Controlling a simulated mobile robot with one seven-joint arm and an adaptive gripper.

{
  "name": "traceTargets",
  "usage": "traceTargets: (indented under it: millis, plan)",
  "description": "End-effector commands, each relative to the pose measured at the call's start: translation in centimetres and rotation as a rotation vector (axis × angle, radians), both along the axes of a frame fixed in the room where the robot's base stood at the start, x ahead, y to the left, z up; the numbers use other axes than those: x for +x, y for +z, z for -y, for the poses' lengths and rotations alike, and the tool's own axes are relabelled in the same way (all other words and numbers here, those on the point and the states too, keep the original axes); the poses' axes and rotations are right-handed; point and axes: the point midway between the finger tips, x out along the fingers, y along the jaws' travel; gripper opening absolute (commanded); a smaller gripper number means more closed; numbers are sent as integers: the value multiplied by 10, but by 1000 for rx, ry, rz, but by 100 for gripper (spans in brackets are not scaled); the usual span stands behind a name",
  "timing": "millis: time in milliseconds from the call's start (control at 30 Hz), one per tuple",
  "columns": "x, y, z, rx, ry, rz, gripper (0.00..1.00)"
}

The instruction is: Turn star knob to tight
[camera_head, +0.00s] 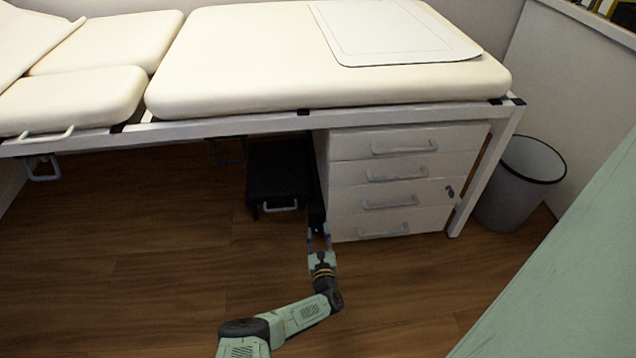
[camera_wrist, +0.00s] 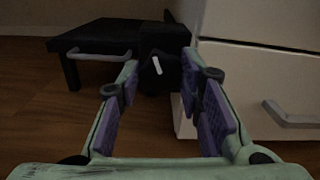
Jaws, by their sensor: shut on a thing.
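The star knob (camera_wrist: 152,83) is dark, with a short white mark on its face that leans slightly off upright. It sits low on a black block beside the white drawer unit, in front of my fingertips in the wrist view. My gripper (camera_wrist: 160,72) has a finger on each side of the knob and is shut on it. The contact itself is too dark to see clearly. In the head view my gripper (camera_head: 319,240) reaches low under the table, at the left front corner of the drawers. The knob cannot be made out there, and no tight marking is readable.
A black step stool (camera_head: 278,178) with a grey handle stands left of my gripper. The white drawer unit (camera_head: 405,185) is close on the right, with protruding handles. The cream padded table (camera_head: 250,60) and its frame are above. A grey bin (camera_head: 512,195) stands far right. Wooden floor (camera_head: 120,270) is clear at left.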

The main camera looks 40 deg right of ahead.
Motion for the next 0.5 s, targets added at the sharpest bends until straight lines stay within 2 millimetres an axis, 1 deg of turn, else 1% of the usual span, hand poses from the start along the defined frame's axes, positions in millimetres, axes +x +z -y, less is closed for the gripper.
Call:
traceTargets:
  millis: [33,233,367,500]
  plan:
    - [0,0,0,0,1,0,19]
    - [0,0,0,0,1,0,6]
    - [0,2,0,29,1,18,5]
    - [-1,4,1,170,-1,102,5]
